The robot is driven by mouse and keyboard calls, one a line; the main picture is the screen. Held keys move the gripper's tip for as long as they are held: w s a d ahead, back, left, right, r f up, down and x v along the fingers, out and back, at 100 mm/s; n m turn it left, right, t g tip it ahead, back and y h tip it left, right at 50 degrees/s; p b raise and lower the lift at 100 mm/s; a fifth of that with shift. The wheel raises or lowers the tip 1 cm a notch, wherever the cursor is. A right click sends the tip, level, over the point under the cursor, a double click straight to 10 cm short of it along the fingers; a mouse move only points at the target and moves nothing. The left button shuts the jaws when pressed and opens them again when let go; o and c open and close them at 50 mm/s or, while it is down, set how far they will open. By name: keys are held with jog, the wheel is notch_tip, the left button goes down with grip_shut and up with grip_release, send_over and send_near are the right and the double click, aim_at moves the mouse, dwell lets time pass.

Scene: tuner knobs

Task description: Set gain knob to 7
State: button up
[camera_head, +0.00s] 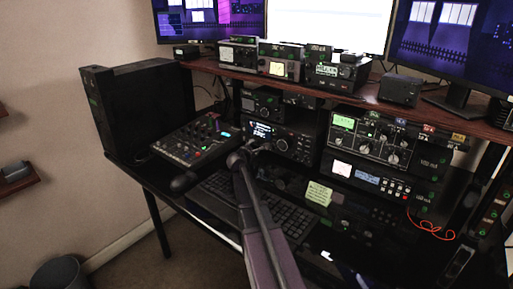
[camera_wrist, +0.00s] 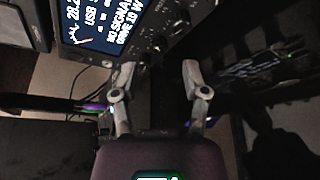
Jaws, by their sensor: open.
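My gripper (camera_head: 240,157) is in front of the radio with a lit blue-and-white screen (camera_head: 261,130) on the desk's lower level. In the wrist view, the two fingers of my gripper (camera_wrist: 148,70) are spread apart with nothing between them. The radio's screen (camera_wrist: 100,22) and part of its dark front, with small knobs (camera_wrist: 160,42), show just beyond the fingertips. The fingers appear apart from the knobs. I cannot read which knob is marked gain, nor its setting. My arm and gripper hide part of the radio's lower front in the head view.
A mixer (camera_head: 195,142) stands left of the radio. A keyboard (camera_head: 270,212) lies in front. A unit with several knobs and a green display (camera_head: 370,135) stands to the right, above a box with a blue display (camera_head: 366,180). A shelf (camera_head: 320,88) with more gear runs above.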

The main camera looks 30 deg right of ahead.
aim_at(257, 144)
jog(key=shift+b+x, duration=0.3)
jog(key=shift+x, duration=1.65)
jog(key=shift+c, duration=0.3)
grip_shut()
